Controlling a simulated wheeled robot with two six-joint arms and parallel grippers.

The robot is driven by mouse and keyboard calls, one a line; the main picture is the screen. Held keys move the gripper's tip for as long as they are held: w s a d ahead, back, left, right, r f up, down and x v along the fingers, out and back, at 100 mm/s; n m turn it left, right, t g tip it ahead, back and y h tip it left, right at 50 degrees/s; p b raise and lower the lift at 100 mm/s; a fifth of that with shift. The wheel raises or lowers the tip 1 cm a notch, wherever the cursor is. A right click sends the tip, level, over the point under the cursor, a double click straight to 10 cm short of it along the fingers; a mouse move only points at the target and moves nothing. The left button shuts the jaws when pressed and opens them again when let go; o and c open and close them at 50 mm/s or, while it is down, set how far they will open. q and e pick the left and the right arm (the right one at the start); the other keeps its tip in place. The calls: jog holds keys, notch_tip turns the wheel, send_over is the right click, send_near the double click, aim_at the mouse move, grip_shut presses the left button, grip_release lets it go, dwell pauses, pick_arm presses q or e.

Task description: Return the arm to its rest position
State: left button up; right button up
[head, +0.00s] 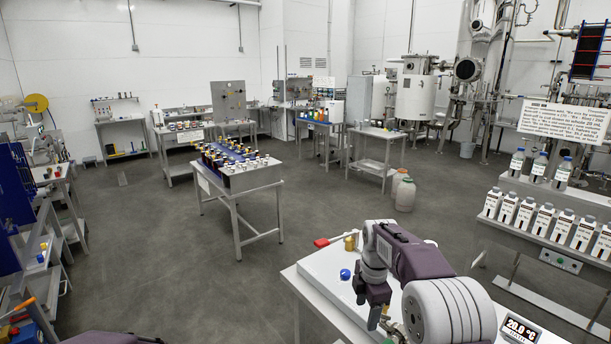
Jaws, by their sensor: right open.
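My right arm reaches in from the lower right over the white bench (316,268). Its purple and grey links fold back. My right gripper (371,305) points down above the bench top, open, with nothing seen between its fingers. A blue round cap (345,274) lies on the bench just left of the gripper. A brass-coloured fitting (350,243) and a red-handled item (322,242) are behind it. Of my left arm only a purple piece shows at the bottom left edge; its gripper is out of view.
A display reading 20.0 °C (521,330) stands at the bench's right. Labelled white bottles (525,214) line a shelf at right. A steel table (236,203) with dark bottles stands mid-room. A blue-panelled bench (17,185) is at left. Grey floor between is clear.

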pick_arm(q)
jog(key=shift+w+f+b, duration=0.65)
jog(key=shift+w+f, duration=0.05)
jog(key=shift+f, duration=0.25)
pick_arm(e)
jog(key=s+d+f+m, duration=0.1)
jog(key=s+f+m, duration=0.3)
jog(key=s+m, duration=0.6)
jog(key=s+d+f+m, duration=0.1)
jog(key=s+f+m, duration=0.3)
jog(key=s+m, duration=0.6)
jog(key=s, duration=0.3)
jog(key=shift+f+m, duration=0.25)
jog(key=shift+m, duration=0.05)
